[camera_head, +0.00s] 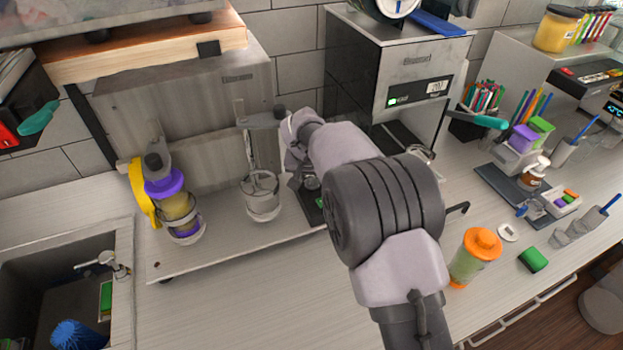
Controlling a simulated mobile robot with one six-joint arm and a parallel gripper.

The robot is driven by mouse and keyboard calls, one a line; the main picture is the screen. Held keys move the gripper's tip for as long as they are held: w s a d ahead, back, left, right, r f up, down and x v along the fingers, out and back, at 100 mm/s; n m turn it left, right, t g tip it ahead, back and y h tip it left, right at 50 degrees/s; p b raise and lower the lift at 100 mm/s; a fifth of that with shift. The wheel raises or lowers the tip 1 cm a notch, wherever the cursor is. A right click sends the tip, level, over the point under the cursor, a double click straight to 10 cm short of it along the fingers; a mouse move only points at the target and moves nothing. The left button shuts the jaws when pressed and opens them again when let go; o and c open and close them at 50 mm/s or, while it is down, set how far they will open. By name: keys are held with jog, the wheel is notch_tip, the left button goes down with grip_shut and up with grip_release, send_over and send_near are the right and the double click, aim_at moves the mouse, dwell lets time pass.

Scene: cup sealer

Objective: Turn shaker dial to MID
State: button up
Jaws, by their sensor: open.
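The steel shaker machine (190,105) stands against the tiled wall. A purple and yellow cup (177,205) sits in its left holder, with a yellow part beside it. A clear cup or holder (262,193) stands empty at its middle station. My gripper (300,172) is at the machine's right side, low near its base panel, pointing away from the camera. My own wrist and arm hide most of its fingers and what is in front of them. The dial and its markings cannot be made out; a dark green-black panel (313,203) shows partly beside the gripper.
A cup sealer with a lit display (424,92) stands right of the shaker. A sink (60,285) is at the left. The front counter is mostly clear.

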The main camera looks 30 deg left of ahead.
jog(key=shift+c, duration=0.2)
jog(key=c, duration=1.1)
jog(key=shift+s+d, duration=0.1)
grip_shut()
jog(key=shift+s, duration=0.1)
